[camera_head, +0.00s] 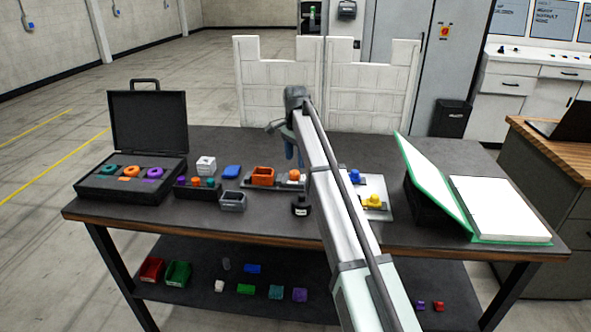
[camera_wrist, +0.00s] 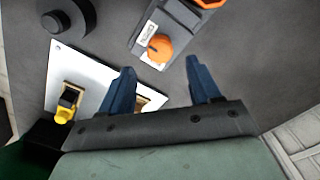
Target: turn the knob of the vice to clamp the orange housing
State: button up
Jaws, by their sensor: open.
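The orange housing (camera_head: 262,176) is a box-like part on the table, left of my gripper, at one end of the vice. The vice (camera_wrist: 142,38) is a grey bar with a white label. Its round orange knob (camera_wrist: 160,47) shows in the wrist view just beyond and between my fingertips, and in the head view (camera_head: 294,175) below the gripper. The housing is cut off at the top edge of the wrist view (camera_wrist: 210,3). My gripper (camera_wrist: 160,64) has blue fingers, spread apart and empty. In the head view (camera_head: 293,159) the fingers point down above the knob; contact is not visible.
A white plate (camera_wrist: 92,72) with a yellow part (camera_head: 373,201) and a blue knob (camera_head: 355,176) lies right of the vice. A black round object (camera_head: 300,207) stands in front. A grey open box (camera_head: 232,202) and an open black case (camera_head: 130,185) are left; a green binder (camera_head: 440,190) is right.

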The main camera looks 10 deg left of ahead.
aim_at(296, 172)
jog(key=shift+f, duration=2.55)
jog(key=shift+c, duration=0.4)
jog(key=c, duration=1)
jog(key=shift+o, duration=0.2)
